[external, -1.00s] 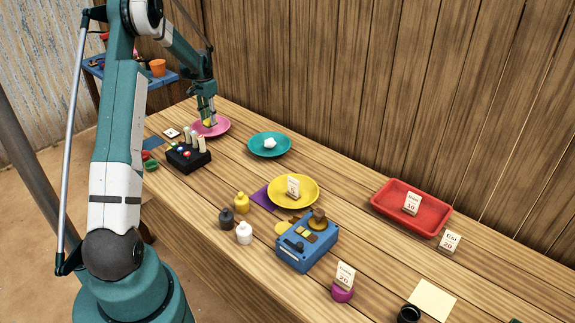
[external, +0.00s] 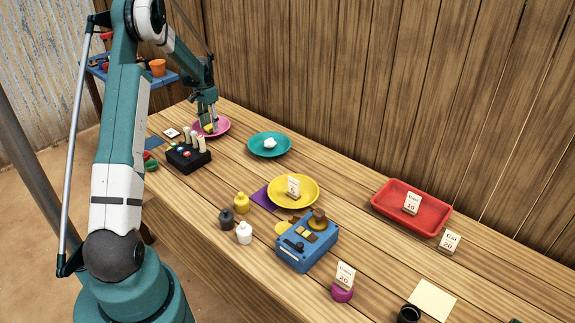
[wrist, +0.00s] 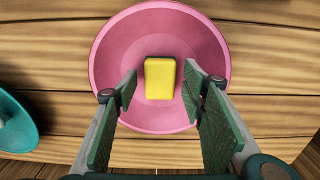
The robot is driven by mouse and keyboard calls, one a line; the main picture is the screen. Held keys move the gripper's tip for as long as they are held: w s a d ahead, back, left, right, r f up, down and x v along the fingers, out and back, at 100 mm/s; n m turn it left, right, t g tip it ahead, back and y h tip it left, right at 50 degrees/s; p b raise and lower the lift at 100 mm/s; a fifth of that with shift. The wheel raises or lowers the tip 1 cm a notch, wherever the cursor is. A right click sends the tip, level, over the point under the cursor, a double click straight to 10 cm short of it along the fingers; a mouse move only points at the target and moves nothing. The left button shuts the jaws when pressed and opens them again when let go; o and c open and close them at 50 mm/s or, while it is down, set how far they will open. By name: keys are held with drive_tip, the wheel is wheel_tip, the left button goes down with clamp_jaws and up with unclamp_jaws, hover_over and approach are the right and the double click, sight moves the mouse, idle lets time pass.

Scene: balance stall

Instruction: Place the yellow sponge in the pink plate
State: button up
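The yellow sponge (wrist: 160,78) lies in the pink plate (wrist: 112,55), near its middle, in the wrist view. In the external view the sponge (external: 209,128) shows small at my fingertips, over the pink plate (external: 225,123) at the far left end of the table. My gripper (wrist: 159,90) is open, with one finger on each side of the sponge and a visible gap to both. In the external view my gripper (external: 208,121) points down at the plate and hides part of it.
A black box with bottles (external: 188,156) stands just in front of the pink plate. A teal plate (external: 258,151) with a white item is to the right, then a yellow plate (external: 308,199) and a red tray (external: 425,222).

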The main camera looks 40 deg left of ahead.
sight(211, 126)
idle(0.3)
wheel_tip(211, 126, up, 12)
drive_tip(key=p, duration=0.1)
drive_tip(key=shift+r, duration=0.15)
idle(0.5)
idle(0.5)
idle(0.3)
drive_tip(key=s+d+r+t, duration=0.1)
drive_tip(key=s+d+r, duration=0.1)
drive_tip(key=d+r, duration=0.75)
drive_tip(key=s+d+r+t+y, duration=0.1)
drive_tip(key=s+d+r, duration=0.3)
drive_tip(key=d, duration=1)
drive_tip(key=s+d+r+t, duration=0.1)
drive_tip(key=d+r, duration=0.7)
drive_tip(key=d, duration=0.4)
drive_tip(key=s+d+r+t, duration=0.2)
drive_tip(key=s+d, duration=1)
drive_tip(key=d, duration=0.3)
drive_tip(key=s+d+f+t+h, duration=0.1)
drive_tip(key=s+d+f, duration=0.4)
drive_tip(key=s+d, duration=0.5)
drive_tip(key=s+t, duration=0.1)
drive_tip(key=s, duration=0.2)
drive_tip(key=shift+d, duration=0.25)
